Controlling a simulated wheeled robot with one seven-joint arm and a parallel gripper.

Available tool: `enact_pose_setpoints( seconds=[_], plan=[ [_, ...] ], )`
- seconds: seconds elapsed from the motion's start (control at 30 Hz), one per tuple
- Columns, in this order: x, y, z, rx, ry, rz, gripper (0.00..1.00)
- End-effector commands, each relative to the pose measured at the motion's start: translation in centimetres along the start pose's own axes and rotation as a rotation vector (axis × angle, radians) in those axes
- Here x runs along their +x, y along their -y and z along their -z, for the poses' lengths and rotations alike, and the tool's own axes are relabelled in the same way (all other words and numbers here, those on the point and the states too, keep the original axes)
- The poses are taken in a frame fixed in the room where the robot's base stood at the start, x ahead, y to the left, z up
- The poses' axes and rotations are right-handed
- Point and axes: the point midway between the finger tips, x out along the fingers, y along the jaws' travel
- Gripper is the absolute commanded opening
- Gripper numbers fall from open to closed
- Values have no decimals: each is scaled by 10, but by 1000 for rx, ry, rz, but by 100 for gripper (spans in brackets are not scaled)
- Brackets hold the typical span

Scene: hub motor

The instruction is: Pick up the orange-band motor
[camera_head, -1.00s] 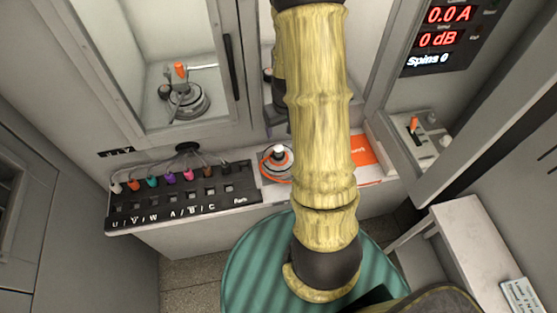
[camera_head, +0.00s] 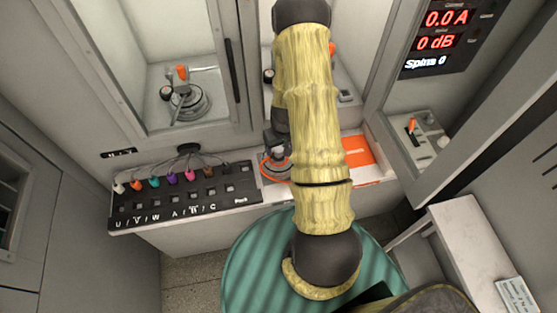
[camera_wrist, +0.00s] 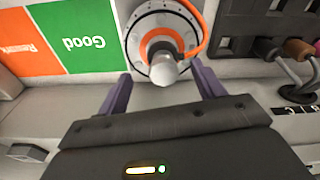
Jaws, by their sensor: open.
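The orange-band motor (camera_wrist: 142,42) is a round grey-white disc with an orange ring or cable along its edge and a pale shaft in the middle. It sits on the white ledge, and in the head view its orange rim (camera_head: 268,174) shows below my gripper. My gripper (camera_wrist: 161,72) is open, with two purple fingers spread to either side of the shaft in the wrist view. The shaft lies at the gap between the fingertips, and nothing is gripped. Whether a finger touches the motor I cannot tell. In the head view, my dark gripper (camera_head: 276,142) partly hides the motor.
A green "Good" pad (camera_wrist: 78,38) and an orange pad (camera_wrist: 28,48), also seen in the head view (camera_head: 357,151), lie beside the motor. A black connector panel (camera_head: 185,195) with coloured plugs is close on its other side. Another motor (camera_head: 188,104) stands inside a glazed chamber.

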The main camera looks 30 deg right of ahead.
Motion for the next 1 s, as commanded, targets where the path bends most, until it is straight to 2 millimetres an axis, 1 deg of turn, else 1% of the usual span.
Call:
enact_pose_setpoints(
  seconds=[0.23,0.37,0.57,0.8,1.0],
  plan=[
    [0,0,0,0,0,0,68],
    [4,1,0,0,1,1,68],
    [22,4,1,1,2,1,68],
    [47,4,2,0,1,0,68],
    [52,6,2,-3,0,1,68]
  ],
)
